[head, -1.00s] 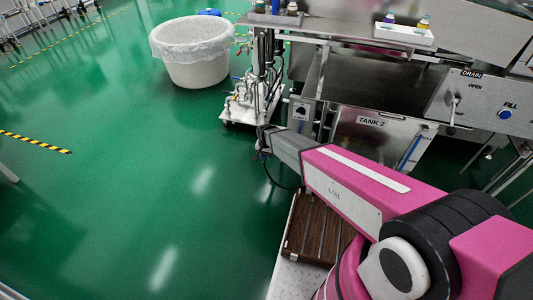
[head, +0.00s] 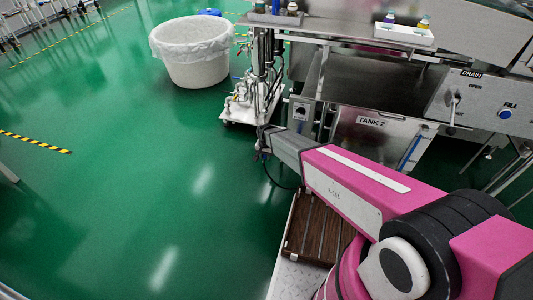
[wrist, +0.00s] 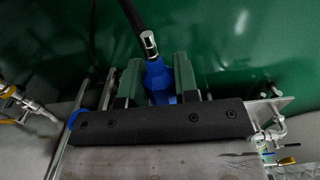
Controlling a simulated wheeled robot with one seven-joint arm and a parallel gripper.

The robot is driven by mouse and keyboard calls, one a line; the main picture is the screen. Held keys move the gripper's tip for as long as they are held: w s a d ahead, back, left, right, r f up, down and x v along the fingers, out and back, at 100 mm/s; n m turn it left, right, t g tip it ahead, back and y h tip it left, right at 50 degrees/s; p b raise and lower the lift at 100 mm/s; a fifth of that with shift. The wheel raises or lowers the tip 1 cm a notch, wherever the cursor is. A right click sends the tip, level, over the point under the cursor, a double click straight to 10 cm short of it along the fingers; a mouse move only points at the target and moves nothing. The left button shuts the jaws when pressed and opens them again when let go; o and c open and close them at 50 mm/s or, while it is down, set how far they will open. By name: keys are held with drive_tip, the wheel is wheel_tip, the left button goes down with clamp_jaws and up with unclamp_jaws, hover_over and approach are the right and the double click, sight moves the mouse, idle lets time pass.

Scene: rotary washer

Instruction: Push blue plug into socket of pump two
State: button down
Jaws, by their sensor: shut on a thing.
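The blue plug (wrist: 158,80) shows in the wrist view, with a metal sleeve and a black cable running up from it. My gripper (wrist: 157,76) is shut on it, one green finger on each side. In the head view my gripper (head: 264,144) is small and dark at the end of my pink and grey arm, in front of the white pump cart (head: 240,114). The plug cannot be made out there. The socket of pump two cannot be told in either view. A small grey box with a dark round knob (head: 300,112) is right of my gripper.
The steel washer with the TANK 2 panel (head: 372,135) stands on the right. A white lined tub (head: 194,55) stands behind the cart. Pipes and valves (wrist: 20,100) show at the wrist view's left edge. Open green floor (head: 110,180) lies left.

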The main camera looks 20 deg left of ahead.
drive_tip(key=shift+s, duration=0.2)
drive_tip(key=s, duration=0.7)
idle(0.9)
drive_tip(key=shift+d, duration=0.1)
drive_tip(key=shift+d, duration=2.15)
drive_tip(key=shift+d, duration=0.1)
drive_tip(key=shift+d, duration=2.15)
drive_tip(key=shift+d, duration=0.15)
